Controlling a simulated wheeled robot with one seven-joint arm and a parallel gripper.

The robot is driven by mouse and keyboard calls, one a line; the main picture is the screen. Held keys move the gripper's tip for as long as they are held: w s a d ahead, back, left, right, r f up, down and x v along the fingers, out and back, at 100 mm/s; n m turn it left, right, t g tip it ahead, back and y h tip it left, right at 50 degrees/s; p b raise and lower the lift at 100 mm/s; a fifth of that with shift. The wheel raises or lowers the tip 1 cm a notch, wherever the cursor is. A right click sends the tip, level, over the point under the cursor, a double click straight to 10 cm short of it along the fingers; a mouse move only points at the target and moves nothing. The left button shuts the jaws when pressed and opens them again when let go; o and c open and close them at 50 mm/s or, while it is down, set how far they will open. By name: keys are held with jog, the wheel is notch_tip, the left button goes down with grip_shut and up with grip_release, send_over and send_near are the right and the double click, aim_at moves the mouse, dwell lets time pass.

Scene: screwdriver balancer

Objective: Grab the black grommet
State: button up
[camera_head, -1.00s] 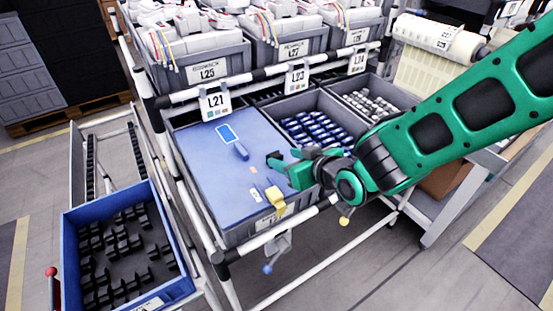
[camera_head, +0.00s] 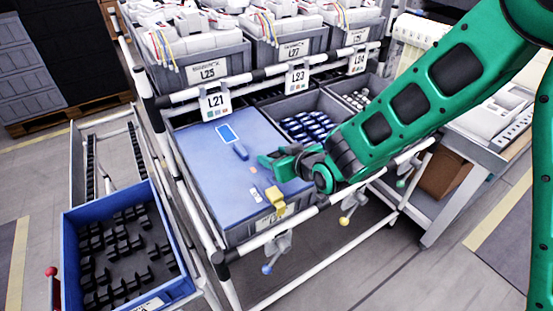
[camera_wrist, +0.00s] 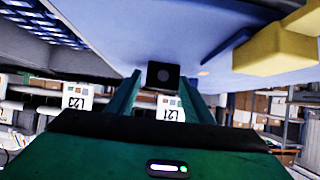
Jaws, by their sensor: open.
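A black square piece with a round centre, which looks like the black grommet (camera_wrist: 163,75), shows in the wrist view against the blue surface. My gripper (camera_wrist: 160,88) is open, with one green finger on each side of this piece near the fingertips. I cannot tell whether the fingers touch it or how far beyond the tips it lies. In the head view my gripper (camera_head: 265,161) is low over the right part of the blue board (camera_head: 205,170). The grommet cannot be made out there.
A yellow block (camera_head: 275,198) sits at the board's front edge. A dark blue piece (camera_head: 240,151) lies left of my gripper. A grey bin of blue parts (camera_head: 308,126) stands behind my arm. A blue crate of black parts (camera_head: 72,245) is at left.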

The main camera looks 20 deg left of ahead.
jog(key=c, duration=0.9)
jog(key=shift+o, duration=0.2)
jog(key=shift+r, duration=0.1)
